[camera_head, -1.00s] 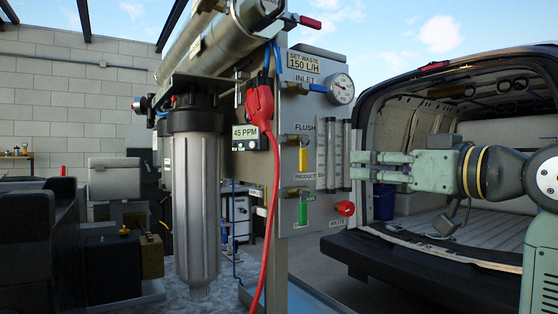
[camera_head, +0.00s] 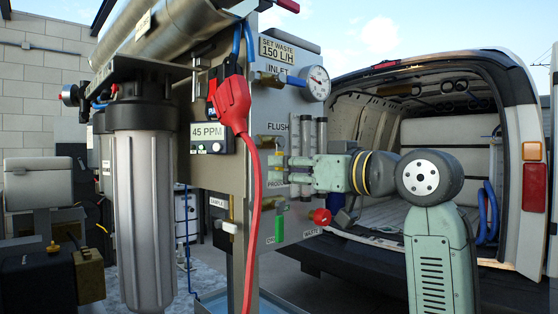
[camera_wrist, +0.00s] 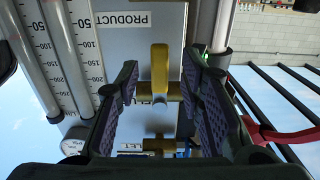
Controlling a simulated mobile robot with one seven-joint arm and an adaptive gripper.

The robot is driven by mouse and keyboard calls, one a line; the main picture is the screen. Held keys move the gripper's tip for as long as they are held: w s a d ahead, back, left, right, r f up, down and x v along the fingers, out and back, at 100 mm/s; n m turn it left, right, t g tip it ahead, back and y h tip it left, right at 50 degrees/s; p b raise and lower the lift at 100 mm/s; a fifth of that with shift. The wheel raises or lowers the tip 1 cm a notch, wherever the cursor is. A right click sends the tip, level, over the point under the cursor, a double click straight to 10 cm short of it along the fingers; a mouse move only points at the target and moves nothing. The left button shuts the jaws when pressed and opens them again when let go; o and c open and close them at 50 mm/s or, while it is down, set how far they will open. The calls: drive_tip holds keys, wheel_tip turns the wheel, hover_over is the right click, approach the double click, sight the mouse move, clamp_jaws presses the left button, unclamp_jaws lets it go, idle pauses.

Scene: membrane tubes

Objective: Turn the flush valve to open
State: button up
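The flush valve's yellow lever (camera_wrist: 160,70) hangs down from its brass body in the wrist view, where the picture is upside down. My gripper (camera_wrist: 160,105) is open, with one dark padded finger on each side of the lever and a gap on both sides. In the head view, my gripper (camera_head: 283,168) is at the panel just below the FLUSH label (camera_head: 278,126) and hides most of the lever. I cannot tell whether any finger touches the panel.
Clear flow tubes (camera_head: 307,136) stand right beside my gripper. A green-handled valve (camera_head: 279,229) and a red knob (camera_head: 320,217) sit below. A pressure gauge (camera_head: 318,83) is above. A red cable (camera_head: 257,190) hangs at left. The open van (camera_head: 430,130) is behind.

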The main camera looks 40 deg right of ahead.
drive_tip(key=shift+w+a+p, duration=0.1)
drive_tip(key=shift+w+p, duration=0.2)
drive_tip(key=shift+w, duration=1.2)
clamp_jaws()
